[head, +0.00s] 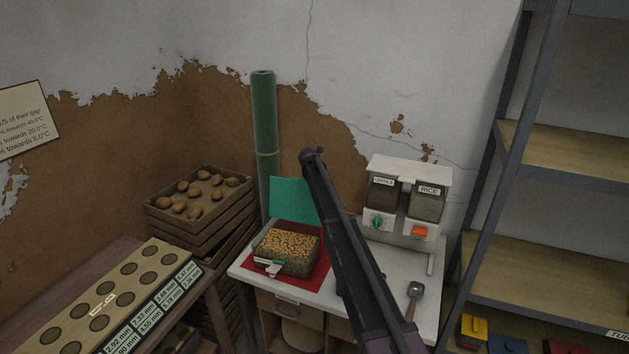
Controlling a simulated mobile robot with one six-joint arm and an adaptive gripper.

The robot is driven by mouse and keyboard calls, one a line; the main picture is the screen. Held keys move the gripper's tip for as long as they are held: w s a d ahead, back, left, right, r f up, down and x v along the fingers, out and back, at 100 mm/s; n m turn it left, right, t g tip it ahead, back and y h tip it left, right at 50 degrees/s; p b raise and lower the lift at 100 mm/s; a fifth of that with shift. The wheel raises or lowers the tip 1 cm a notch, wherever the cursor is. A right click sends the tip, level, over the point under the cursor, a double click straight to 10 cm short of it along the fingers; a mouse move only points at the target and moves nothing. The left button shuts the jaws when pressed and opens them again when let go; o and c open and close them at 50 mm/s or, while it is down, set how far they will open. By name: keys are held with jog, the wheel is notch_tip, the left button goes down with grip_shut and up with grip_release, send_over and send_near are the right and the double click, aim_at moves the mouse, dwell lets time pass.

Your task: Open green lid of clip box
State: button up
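The clip box (285,262) stands on a red mat on the white-topped table, a clear-walled box full of small yellow-brown pieces. Its green lid (293,200) stands up open at the back of the box, leaning slightly back. A pale clip (272,267) shows at the box's front. The lid's right edge lies close to my dark arm in the picture. My arm crosses the view from the bottom to just above the lid. I make out no gripper fingers, so my gripper is not in view.
A grain dispenser (408,200) stands at the table's back right, with a scoop (413,297) in front. A green roll (265,140) stands behind the table. A crate of potatoes (199,205) and a drilled wooden block (105,300) are left. Shelves (550,275) stand right.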

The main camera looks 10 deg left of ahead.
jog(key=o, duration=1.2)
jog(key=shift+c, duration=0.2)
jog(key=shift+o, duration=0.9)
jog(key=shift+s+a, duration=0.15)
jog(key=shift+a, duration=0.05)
